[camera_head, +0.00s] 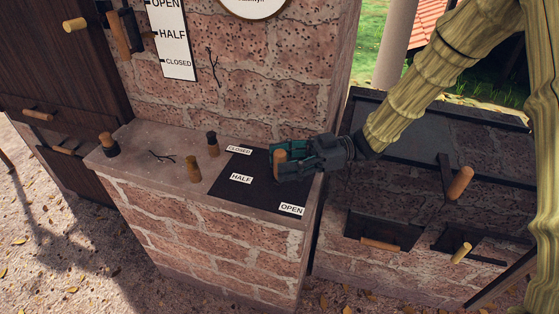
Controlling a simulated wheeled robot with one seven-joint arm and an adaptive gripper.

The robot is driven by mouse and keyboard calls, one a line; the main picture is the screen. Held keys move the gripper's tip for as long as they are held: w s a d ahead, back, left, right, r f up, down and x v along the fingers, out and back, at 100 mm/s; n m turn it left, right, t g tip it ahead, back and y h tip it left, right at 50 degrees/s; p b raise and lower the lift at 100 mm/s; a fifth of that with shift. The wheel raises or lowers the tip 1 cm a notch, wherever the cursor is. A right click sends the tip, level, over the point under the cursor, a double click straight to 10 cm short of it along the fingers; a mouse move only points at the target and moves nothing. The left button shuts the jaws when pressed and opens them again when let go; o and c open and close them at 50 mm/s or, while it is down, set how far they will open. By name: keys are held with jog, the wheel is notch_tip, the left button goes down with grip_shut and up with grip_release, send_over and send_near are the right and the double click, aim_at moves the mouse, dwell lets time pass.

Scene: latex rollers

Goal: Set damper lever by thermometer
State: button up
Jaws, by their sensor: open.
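A dark plate (245,198) lies on the brick ledge, with CLOSED, HALF and OPEN labels. A wooden handle (279,164) stands near its right edge. My gripper (277,158) is open at this handle, its fingers seeming to lie around it; contact cannot be told. A white round dial (255,6) is on the wall above, mostly cut off, so no reading shows. A vertical white scale (174,48) reads OPEN, HALF, CLOSED from top to bottom.
A lower brick block at right carries wooden handles (460,182), (380,245). A dark wooden door (55,65) is at left.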

jog(key=shift+a+f, duration=0.1)
jog(key=shift+a, duration=0.35)
jog(key=shift+s, duration=0.1)
